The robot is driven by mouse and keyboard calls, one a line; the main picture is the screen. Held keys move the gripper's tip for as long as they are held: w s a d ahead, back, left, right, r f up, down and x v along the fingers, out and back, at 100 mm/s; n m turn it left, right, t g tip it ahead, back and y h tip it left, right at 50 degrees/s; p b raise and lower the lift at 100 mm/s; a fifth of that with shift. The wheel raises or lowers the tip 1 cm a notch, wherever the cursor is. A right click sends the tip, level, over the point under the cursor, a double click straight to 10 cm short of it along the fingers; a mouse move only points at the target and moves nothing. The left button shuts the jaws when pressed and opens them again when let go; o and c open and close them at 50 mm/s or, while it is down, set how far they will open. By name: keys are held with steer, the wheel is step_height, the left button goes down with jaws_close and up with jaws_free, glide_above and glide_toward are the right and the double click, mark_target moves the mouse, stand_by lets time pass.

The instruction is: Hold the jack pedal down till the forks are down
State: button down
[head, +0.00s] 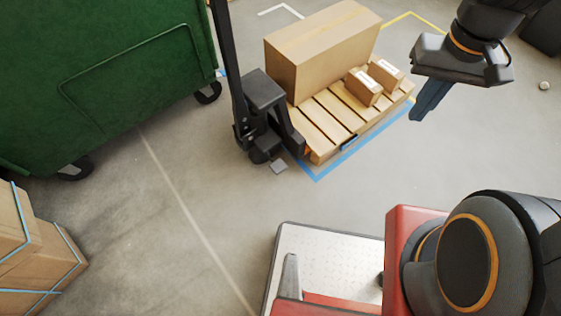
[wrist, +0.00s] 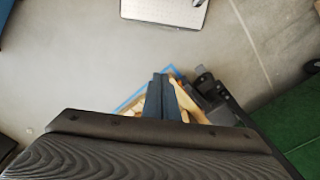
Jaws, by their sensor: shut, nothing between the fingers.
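The pallet jack (head: 262,110), dark with an upright mast, stands at the left end of a wooden pallet in the head view. Its pedal (head: 279,167) is a small grey plate low at its front, just above the floor. The forks are hidden under the pallet, so their height cannot be told. My gripper (head: 418,117) is shut and empty, pointing down, right of the loaded pallet and well apart from the pedal. In the wrist view, the shut fingers (wrist: 160,77) cover part of the pallet, and the jack (wrist: 213,92) is to their right.
The pallet (head: 325,128) carries a large carton (head: 322,48) and two small boxes, with blue tape on the floor around it. A green bin (head: 110,80) on wheels stands left of the jack. Strapped cartons (head: 40,262) are at lower left. The floor before the pedal is clear.

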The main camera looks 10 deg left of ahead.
steer(key=w+a+f+n+b, duration=0.6)
steer(key=w+f+n+b, duration=0.15)
steer(key=f, duration=0.45)
steer(key=n+b, duration=2)
steer(key=b, duration=0.3)
glide_above(279, 166)
step_height(279, 166, down, 41)
steer(key=shift+r, duration=0.15)
step_height(279, 166, down, 14)
steer(key=b, duration=0.5)
